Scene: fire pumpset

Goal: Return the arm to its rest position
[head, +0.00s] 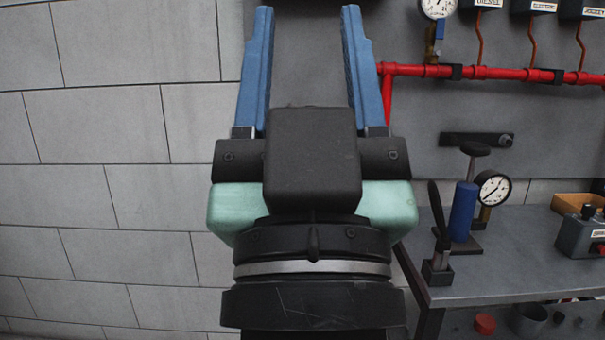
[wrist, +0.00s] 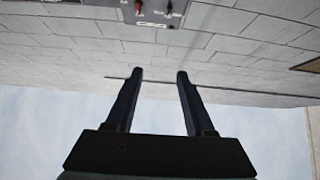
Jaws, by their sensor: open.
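My gripper (head: 306,22) is raised in the middle of the head view, with its two blue fingers pointing up and spread apart. Nothing is between the fingers. In the wrist view the fingers of my gripper (wrist: 157,80) show dark against the wall and a pale ceiling, also apart and empty. My gripper touches nothing that I can see. Part of the grey panel behind it is hidden by my gripper and wrist.
A grey bench (head: 490,270) at the right holds a blue cylinder (head: 463,210), a dial gauge (head: 493,188) and a grey switch box (head: 581,236). A red pipe (head: 500,73) runs along the panel above. The tiled wall (head: 90,190) at the left is bare.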

